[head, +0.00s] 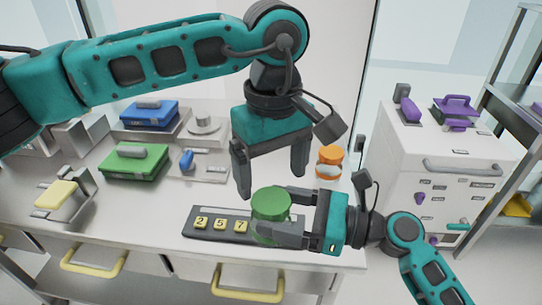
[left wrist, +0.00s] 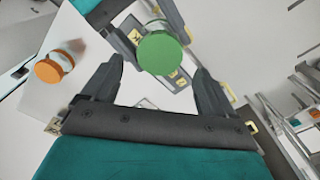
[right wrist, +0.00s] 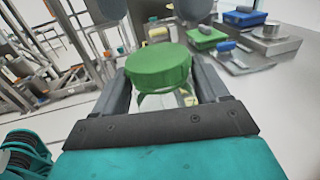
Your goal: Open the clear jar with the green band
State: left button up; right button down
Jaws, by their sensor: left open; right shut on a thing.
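The clear jar has a green lid (head: 271,202) on top. The lid also shows in the left wrist view (left wrist: 164,54) and the right wrist view (right wrist: 158,66), where a little of the clear body shows below it. My right gripper (head: 274,213) is shut on the jar from the right side, fingers on either side below the lid. My left gripper (head: 271,184) points down above the jar, open and empty, its fingers apart and the lid below them. The jar's lower part is mostly hidden.
An orange-lidded jar (head: 329,160) stands to the right. Green (head: 134,161) and blue (head: 149,115) boxes are at the back left. A white cabinet (head: 430,165) stands at right.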

aim_at(271, 200)
pick_arm(q)
jog(key=n, duration=0.5)
jog(key=shift+r+n, duration=0.4)
jog(key=n, duration=0.5)
jog(key=shift+r+n, duration=0.35)
jog(key=shift+n, duration=0.05)
jog(key=n, duration=0.5)
jog(key=shift+r+n, duration=0.3)
jog(key=shift+r, duration=0.05)
jog(key=n, duration=0.6)
jog(key=shift+w+r, duration=0.1)
jog(key=shift+r, duration=0.3)
jog(key=shift+a+f+n, duration=0.1)
jog(key=shift+f+n, duration=0.3)
jog(key=shift+f, duration=3.6)
jog(key=shift+c, duration=0.5)
